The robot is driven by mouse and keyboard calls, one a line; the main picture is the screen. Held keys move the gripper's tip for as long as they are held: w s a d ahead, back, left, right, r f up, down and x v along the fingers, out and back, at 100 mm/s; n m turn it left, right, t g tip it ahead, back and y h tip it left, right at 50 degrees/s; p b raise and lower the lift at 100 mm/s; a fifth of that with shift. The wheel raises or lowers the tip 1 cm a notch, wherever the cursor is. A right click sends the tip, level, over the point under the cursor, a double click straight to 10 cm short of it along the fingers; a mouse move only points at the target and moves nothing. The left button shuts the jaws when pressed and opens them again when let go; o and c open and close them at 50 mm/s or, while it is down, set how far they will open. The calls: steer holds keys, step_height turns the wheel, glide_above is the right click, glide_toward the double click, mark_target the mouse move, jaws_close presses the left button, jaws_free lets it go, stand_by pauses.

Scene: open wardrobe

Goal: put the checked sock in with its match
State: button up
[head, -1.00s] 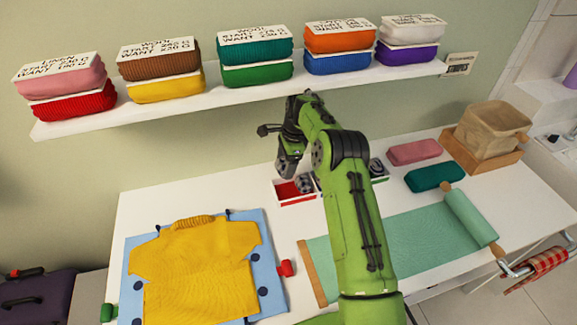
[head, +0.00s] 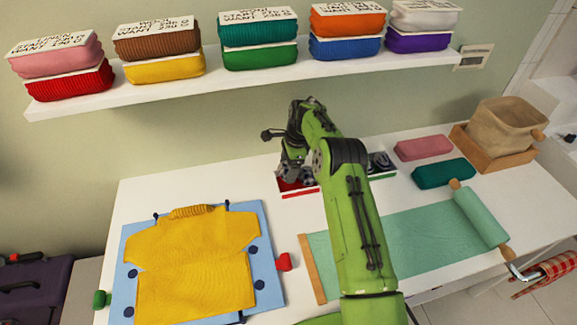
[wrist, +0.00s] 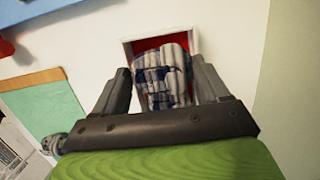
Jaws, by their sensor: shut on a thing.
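The blue, grey and white checked sock (wrist: 160,88) is between the two fingers of my gripper (wrist: 162,84) in the wrist view. My gripper is shut on it, over a small white tray with a red floor (wrist: 150,43). Checked cloth fills much of the tray; I cannot tell whether it is one sock or two. In the head view my gripper (head: 290,172) is down at the tray's left part, with grey checked cloth (head: 308,176) beside it. The tray's red front (head: 300,194) shows below; my arm hides its right side.
A green-fronted tray (head: 384,177) with dark grey striped cloth (head: 379,161) stands right of my arm. A yellow sweater (head: 195,255) lies on a blue board at left, a green roll of cloth (head: 420,235) at right. A shelf (head: 240,82) with folded knits runs above.

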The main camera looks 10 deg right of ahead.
steer(key=shift+f, duration=0.55)
steer(key=o, duration=0.8)
stand_by(0.4)
